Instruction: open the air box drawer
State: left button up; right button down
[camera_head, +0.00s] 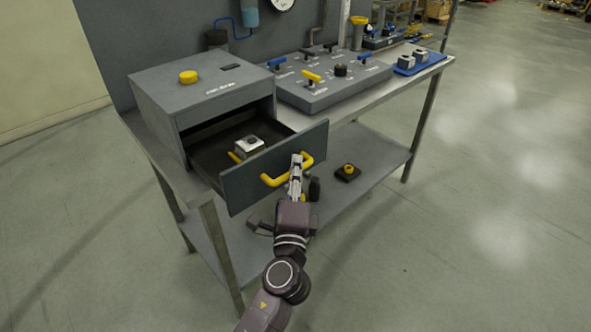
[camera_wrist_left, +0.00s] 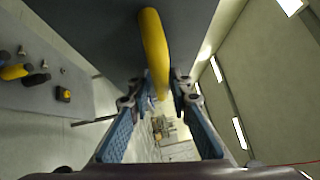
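The grey air box (camera_head: 205,85) stands at the left end of the metal bench, with a yellow knob on top. Its drawer (camera_head: 248,184) is pulled well out, and the inside shows. The yellow drawer handle (camera_head: 272,181) is on the drawer front; it also crosses the top of the left wrist view (camera_wrist_left: 153,48). My left gripper (camera_head: 297,162) is at the handle's right part. In the left wrist view its fingers (camera_wrist_left: 156,92) are apart, with the handle between them and gaps on both sides. My right gripper is not in view.
A small metal block (camera_head: 249,145) lies in the drawer. A grey panel with levers (camera_head: 325,82) stands right of the box, and a blue tray (camera_head: 418,64) lies beyond it. A black-and-yellow piece (camera_head: 347,172) lies on the lower shelf (camera_head: 373,160). The floor in front is clear.

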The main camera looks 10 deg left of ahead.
pick_arm(q)
jog(key=shift+s, duration=0.1)
jog(key=s+d+f, duration=0.1)
jog(key=s, duration=1)
jog(key=shift+s+d+f, duration=0.2)
jog(key=shift+s+f, duration=0.05)
jog(key=shift+s, duration=0.1)
jog(key=shift+f, duration=0.1)
